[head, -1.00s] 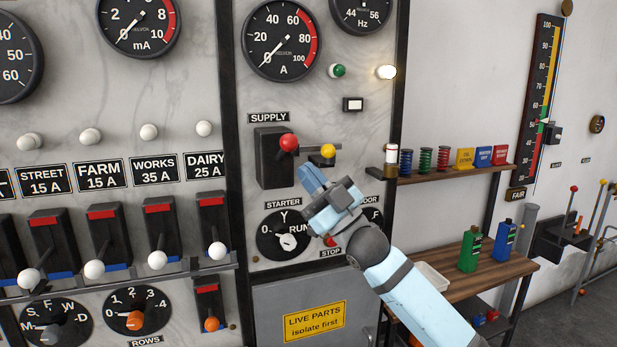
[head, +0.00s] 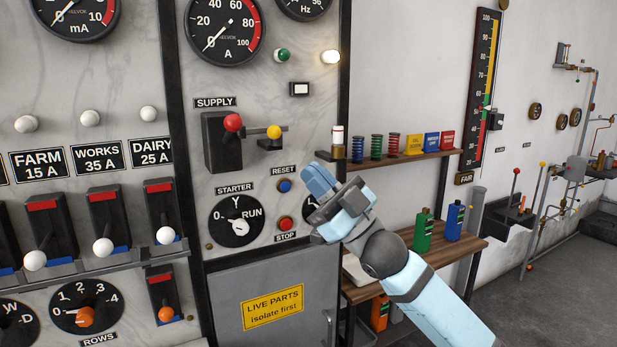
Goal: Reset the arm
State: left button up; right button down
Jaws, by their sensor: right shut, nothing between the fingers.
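My right arm (head: 405,268) comes in from the lower right in the head view. Its gripper (head: 318,182) is shut and empty, held in front of the right edge of the marble panel. It is right of the blue RESET button (head: 284,186) and the red STOP button (head: 286,223), with both in plain sight. It partly hides a dial to the right of these buttons. My left gripper is not in view.
The supply switch (head: 232,123) with its red knob and the starter dial (head: 236,221) are on the panel to the left. A wall shelf (head: 410,160) and a wooden bench (head: 467,255) with green and blue bottles are to the right. Open floor lies farther right.

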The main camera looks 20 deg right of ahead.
dwell(0.3)
notch_tip(320, 180, down, 33)
jog(key=s+a+m+g+h+p, duration=0.2)
jog(key=s+m+h, duration=0.1)
jog(key=m+h, duration=0.8)
jog(key=s+a+f+g+h+p, duration=0.1)
jog(key=s+f+g+h, duration=0.1)
jog(key=s+f, duration=0.8)
jog(key=s+a+f+m+g+h, duration=0.1)
jog(key=s+f+g, duration=0.3)
jog(key=s+f, duration=0.6)
notch_tip(320, 180, down, 2)
jog(key=shift+a+f+h+p, duration=0.25)
jog(key=shift+h+p, duration=0.1)
jog(key=shift+h, duration=0.45)
